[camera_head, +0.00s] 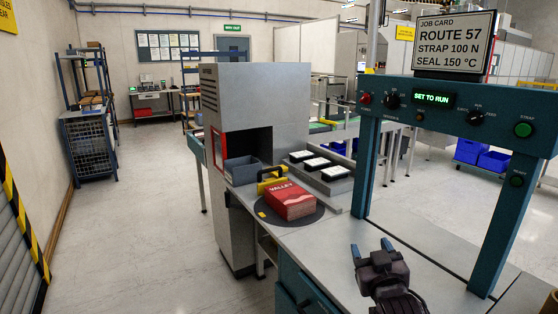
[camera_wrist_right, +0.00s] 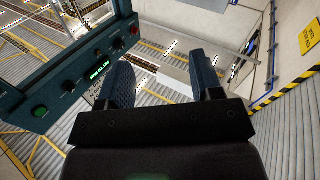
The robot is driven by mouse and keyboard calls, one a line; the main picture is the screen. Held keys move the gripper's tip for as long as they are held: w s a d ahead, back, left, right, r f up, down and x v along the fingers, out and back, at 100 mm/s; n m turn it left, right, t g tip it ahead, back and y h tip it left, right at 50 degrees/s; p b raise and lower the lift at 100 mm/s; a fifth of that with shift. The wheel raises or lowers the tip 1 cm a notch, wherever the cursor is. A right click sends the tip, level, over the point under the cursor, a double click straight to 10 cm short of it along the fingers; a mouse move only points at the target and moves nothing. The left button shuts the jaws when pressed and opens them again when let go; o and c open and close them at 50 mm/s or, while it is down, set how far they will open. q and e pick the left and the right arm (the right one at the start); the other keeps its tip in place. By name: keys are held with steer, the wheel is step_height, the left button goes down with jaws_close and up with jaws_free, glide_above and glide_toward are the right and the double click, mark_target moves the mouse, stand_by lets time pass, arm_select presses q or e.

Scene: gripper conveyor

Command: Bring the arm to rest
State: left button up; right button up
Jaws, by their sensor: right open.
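My right gripper (camera_head: 371,248) is above the grey worktop (camera_head: 318,240), in front of the teal strapping frame (camera_head: 369,165) in the head view. Its two blue fingers are apart, with nothing between them. In the right wrist view the gripper (camera_wrist_right: 160,64) also shows spread, empty fingers, with the teal frame's panel (camera_wrist_right: 70,75) at the left. My left gripper is not in the head view.
A grey cabinet (camera_head: 257,92) holds a grey bin (camera_head: 243,170). The frame's display reads "SET TO RUN" (camera_head: 433,99). The job card (camera_head: 453,42) reads Route 57.

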steer(key=s+d+f+g, duration=0.2)
steer(key=s+f, duration=0.7)
steer(key=s, duration=0.1)
steer(key=s+d+f+m+g, duration=0.1)
steer(key=s+d+f+g, duration=0.2)
steer(key=s+f, duration=0.7)
steer(key=s+d+f+g, duration=0.2)
steer(key=s+f, duration=0.8)
steer(key=s, duration=0.1)
steer(key=shift+s+d+f+m+g+h, duration=0.2)
steer(key=shift+s+d+m+g+h, duration=0.05)
steer(key=shift+m+g+h, duration=0.05)
stand_by(1.1)
